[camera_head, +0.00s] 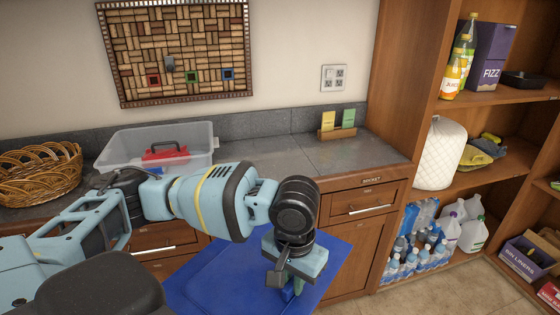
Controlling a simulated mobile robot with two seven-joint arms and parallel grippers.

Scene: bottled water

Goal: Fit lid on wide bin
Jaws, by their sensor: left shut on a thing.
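A wide, clear plastic bin (121,157) stands open on the grey counter at the left, with a red thing with a dark handle (166,152) inside. A flat blue lid (222,278) is in front of the cabinets, below the counter's level in the picture and apart from the bin. My left gripper (291,284) is shut on the blue lid near its right part; the fingertips are partly hidden. My left arm crosses in front of the counter and covers part of the bin's lower front. My right gripper is not in view.
A wicker basket (40,173) sits close to the bin's left. The counter (265,160) right of the bin is clear up to a small wooden card holder (337,134). A tall shelf (400,95) with bottles and boxes stands at the right.

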